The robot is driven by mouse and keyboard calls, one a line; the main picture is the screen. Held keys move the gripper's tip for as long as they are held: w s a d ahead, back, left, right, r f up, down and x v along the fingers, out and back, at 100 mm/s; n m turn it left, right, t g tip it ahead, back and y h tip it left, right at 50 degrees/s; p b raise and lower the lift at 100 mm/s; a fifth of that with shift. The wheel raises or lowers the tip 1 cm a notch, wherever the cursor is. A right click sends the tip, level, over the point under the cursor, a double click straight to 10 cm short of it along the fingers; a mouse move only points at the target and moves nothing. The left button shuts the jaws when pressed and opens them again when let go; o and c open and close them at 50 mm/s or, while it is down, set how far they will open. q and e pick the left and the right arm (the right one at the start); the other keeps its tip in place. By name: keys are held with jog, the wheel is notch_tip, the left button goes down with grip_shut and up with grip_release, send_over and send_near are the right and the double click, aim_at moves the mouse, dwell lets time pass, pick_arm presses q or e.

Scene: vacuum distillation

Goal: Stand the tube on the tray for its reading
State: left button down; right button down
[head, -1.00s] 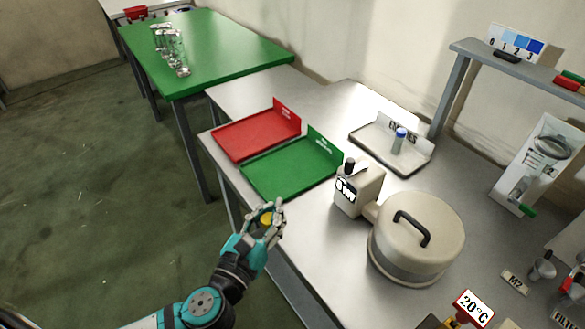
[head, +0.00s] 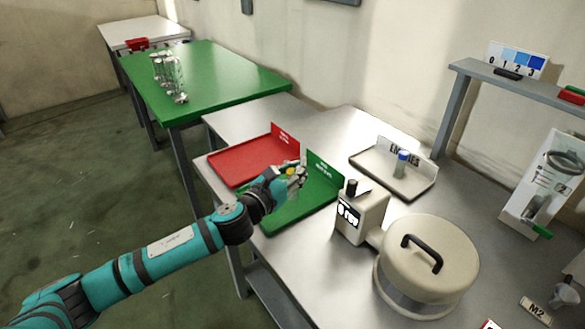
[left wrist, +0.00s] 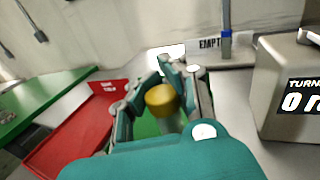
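My left gripper (head: 296,174) is above the green tray (head: 322,200), near its sign end. It is shut on a tube with a yellow cap; the cap (left wrist: 161,99) and part of the clear tube body (left wrist: 173,122) show between the fingers in the left wrist view. The fingers hide most of the tube. The green tray has no other tube that I can see. The red tray (head: 240,160) beside it is empty. A blue-capped tube (head: 402,165) stands upright on the white tray (head: 372,168) with the EMPTIES sign. My right gripper is not in view.
A cream centrifuge (head: 425,262) with a black handle and a display box (head: 360,213) stand right of the green tray. Glassware (head: 175,75) stands on the green table (head: 225,80) at the back left. A grey shelf (head: 520,85) is at the right.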

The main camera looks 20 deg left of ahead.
pick_arm(q)
jog(key=w+f, duration=0.1)
jog(key=w+a+f, duration=0.1)
jog(key=w, duration=0.1)
jog(key=w+a+f, duration=0.1)
jog(key=w+f, duration=0.1)
jog(key=shift+w+a, duration=0.1)
jog(key=shift+a, duration=0.05)
jog(key=c, duration=2)
grip_release()
jog(key=shift+f+b, duration=0.15)
jog(key=shift+b, duration=0.15)
jog(key=o, duration=0.7)
jog(key=b+v, duration=0.1)
jog(key=v, duration=1.1)
